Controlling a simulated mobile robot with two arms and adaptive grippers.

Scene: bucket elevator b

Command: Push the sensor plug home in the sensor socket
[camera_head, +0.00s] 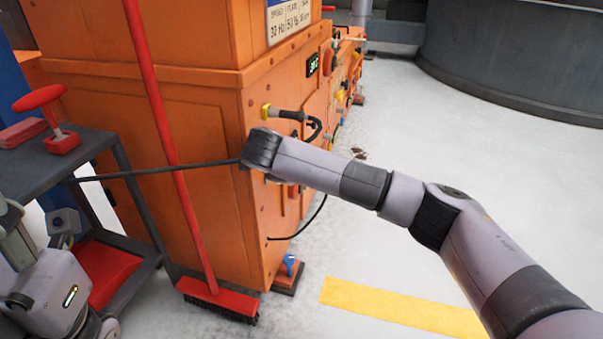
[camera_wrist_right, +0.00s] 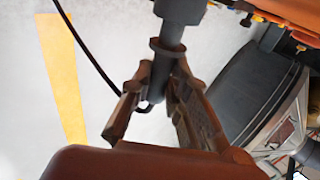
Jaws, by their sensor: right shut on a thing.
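In the right wrist view my right gripper (camera_wrist_right: 162,75) is shut around a dark cylindrical plug (camera_wrist_right: 160,66), one finger on each side. The plug has a wider collar, and its upper end meets a dark block (camera_wrist_right: 180,10) at the top edge, which may be the sensor socket. I cannot tell how deep the plug sits. A thin black cable (camera_wrist_right: 88,48) curves away to the left. In the head view my right wrist (camera_head: 262,150) is at the orange machine's (camera_head: 190,130) corner and hides the fingers and plug. My left arm shows at lower left, without clear fingers.
A yellow connector with a black plug (camera_head: 288,115) and looped cable sits just above my right wrist. A red broom (camera_head: 215,300) leans on the machine. A grey cart (camera_head: 120,170) stands left. The floor at right is clear, with a yellow stripe (camera_head: 400,308).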

